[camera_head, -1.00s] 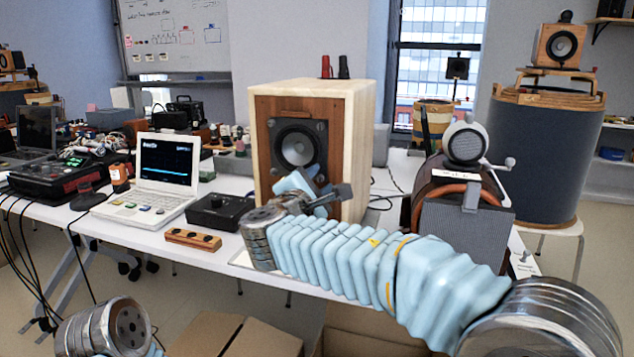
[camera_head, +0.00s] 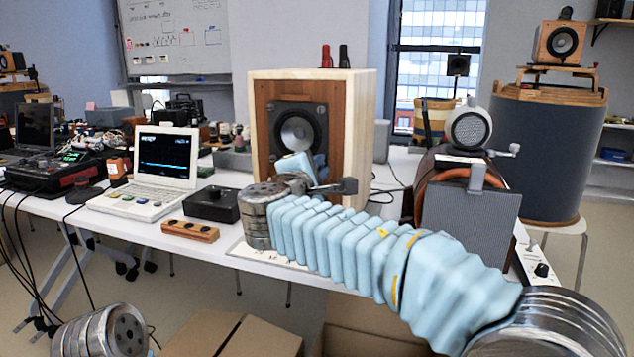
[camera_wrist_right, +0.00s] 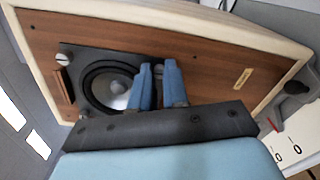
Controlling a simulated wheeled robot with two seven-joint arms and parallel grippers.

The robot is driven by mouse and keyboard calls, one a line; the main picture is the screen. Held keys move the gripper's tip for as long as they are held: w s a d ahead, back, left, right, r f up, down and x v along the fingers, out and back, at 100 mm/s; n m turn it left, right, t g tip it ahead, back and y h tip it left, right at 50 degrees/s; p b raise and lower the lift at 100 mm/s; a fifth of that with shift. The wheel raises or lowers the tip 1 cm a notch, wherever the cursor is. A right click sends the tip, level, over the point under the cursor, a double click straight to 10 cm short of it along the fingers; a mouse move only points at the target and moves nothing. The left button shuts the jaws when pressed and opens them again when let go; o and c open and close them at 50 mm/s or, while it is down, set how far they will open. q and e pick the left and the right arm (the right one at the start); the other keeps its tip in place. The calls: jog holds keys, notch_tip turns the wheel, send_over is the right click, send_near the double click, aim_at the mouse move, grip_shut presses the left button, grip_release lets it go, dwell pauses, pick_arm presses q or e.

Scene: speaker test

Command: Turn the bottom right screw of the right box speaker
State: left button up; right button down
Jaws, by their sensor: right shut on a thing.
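The box speaker (camera_head: 361,120) stands on the table, with a pale case, a wooden front and a round driver on a dark plate. Its front also fills much of the right wrist view (camera_wrist_right: 215,72). My right gripper (camera_wrist_right: 158,68) has its blue fingers at the dark plate beside the driver, shut on a corner screw that they mostly hide. Another plate screw (camera_wrist_right: 65,57) shows at the left there. In the head view the right gripper (camera_head: 305,165) is at the lower right of the plate. My left arm's end shows at the lower left, without fingers in view.
A black box (camera_head: 212,204), a wooden block with knobs (camera_head: 190,231) and a white laptop (camera_head: 150,172) are left of the speaker. A grey ribbed device (camera_head: 470,232) stands right, close behind my right arm. Cardboard boxes (camera_head: 262,338) lie below the table.

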jog(key=m+b, duration=0.3)
jog(key=b, duration=0.1)
jog(key=m+b, duration=0.1)
jog(key=m, duration=0.1)
jog(key=shift+f+m+b, duration=0.3)
jog(key=shift+f+b, duration=0.05)
jog(key=shift+b, duration=0.05)
jog(key=m+b, duration=0.4)
jog(key=m, duration=0.1)
jog(key=shift+r, duration=0.1)
jog(key=m+b, duration=0.2)
jog(key=m, duration=0.3)
jog(key=shift+m+b, duration=0.4)
jog(key=m+b, duration=0.1)
jog(key=m, duration=0.3)
jog(key=shift+m, duration=0.3)
jog(key=shift+r+m+b, duration=0.15)
jog(key=shift+m+b, duration=0.75)
jog(key=shift+m, duration=5.9)
